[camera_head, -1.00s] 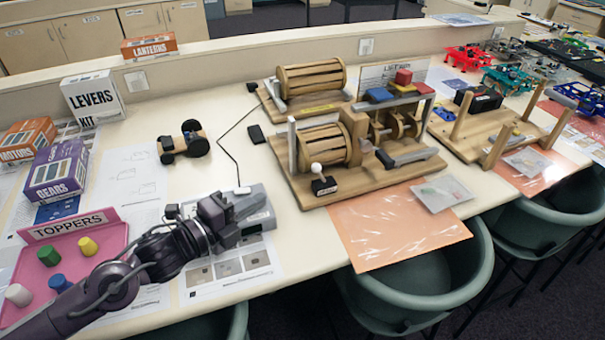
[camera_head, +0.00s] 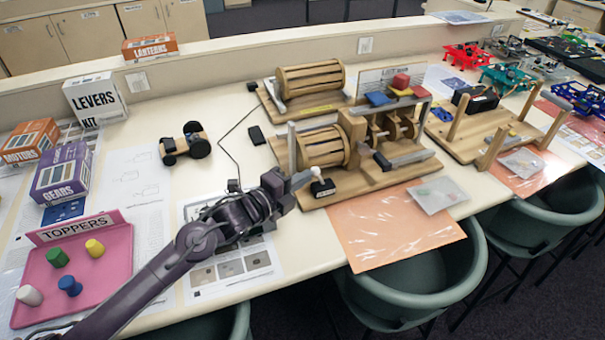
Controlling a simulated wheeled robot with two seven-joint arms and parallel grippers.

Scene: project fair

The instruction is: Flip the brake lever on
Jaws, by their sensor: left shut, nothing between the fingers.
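The brake lever looks to be the small black block (camera_head: 323,188) with a white round knob (camera_head: 317,171), at the front left corner of the wooden drum machine (camera_head: 388,180). My left gripper (camera_head: 305,179) comes in from the left and is shut and empty. Its tip is right beside the white knob, on the knob's left. I cannot tell whether they touch. A light grey piece shows between the dark gripper body and the knob; I cannot tell if it is fingertip or lever. My right gripper is not in view.
A second wooden drum (camera_head: 308,80) stands behind. A pink tray (camera_head: 112,268) with coloured toppers lies at the left. An orange sheet (camera_head: 390,235) lies in front of the machine; green chairs (camera_head: 425,285) line the table edge.

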